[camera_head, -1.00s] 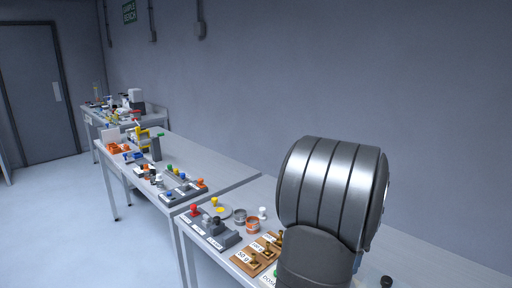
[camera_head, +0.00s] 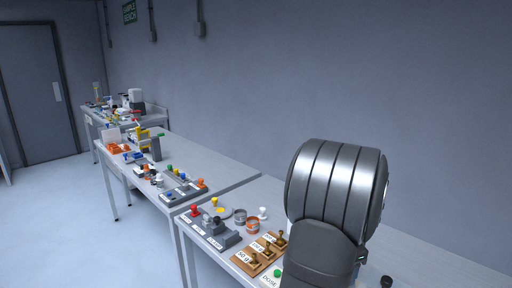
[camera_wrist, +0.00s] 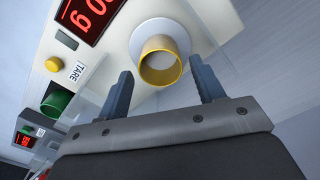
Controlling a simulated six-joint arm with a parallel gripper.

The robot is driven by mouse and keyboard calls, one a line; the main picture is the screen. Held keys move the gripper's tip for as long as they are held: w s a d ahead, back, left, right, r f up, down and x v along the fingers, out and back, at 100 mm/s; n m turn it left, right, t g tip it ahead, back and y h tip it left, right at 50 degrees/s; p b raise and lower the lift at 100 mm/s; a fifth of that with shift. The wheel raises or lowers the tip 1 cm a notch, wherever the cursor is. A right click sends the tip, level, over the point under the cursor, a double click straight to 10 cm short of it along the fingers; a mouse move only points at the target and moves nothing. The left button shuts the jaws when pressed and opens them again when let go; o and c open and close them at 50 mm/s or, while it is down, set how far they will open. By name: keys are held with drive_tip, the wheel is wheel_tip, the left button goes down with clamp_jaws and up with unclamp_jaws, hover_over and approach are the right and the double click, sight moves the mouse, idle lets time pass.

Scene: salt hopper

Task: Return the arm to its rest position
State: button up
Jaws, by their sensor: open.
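In the head view my arm's large metallic link fills the lower right, and the gripper itself is hidden.
A pale device with a red display (camera_wrist: 90,15) and a TARE button (camera_wrist: 53,63) is close by. Brass weights on wooden blocks (camera_head: 258,252), a green DOSE button (camera_head: 277,273), tins (camera_head: 252,225) and a grey button box (camera_head: 215,232) stand left of my arm.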

wheel_tip(320, 180, up, 7)
drive_tip(key=s+d+m, duration=0.1)
drive_tip(key=d, duration=0.2)
drive_tip(key=s+d+r+m, duration=0.1)
drive_tip(key=s+d, duration=0.1)
drive_tip(key=d, duration=0.1)
drive_tip(key=s+d+r, duration=0.1)
drive_tip(key=s+d, duration=0.1)
drive_tip(key=d, duration=0.2)
drive_tip(key=shift+d+m, duration=0.1)
drive_tip(key=shift+m, duration=0.3)
drive_tip(key=s+d+f+n, duration=0.1)
drive_tip(key=s+d+f, duration=0.2)
drive_tip(key=s+d, duration=0.55)
drive_tip(key=s+d+f+n, duration=0.2)
drive_tip(key=s+d, duration=0.5)
drive_tip(key=s, duration=0.3)
drive_tip(key=w+f, duration=0.4)
drive_tip(key=w, duration=0.2)
drive_tip(key=shift+w+a+f, duration=0.15)
drive_tip(key=shift+a+f, duration=0.15)
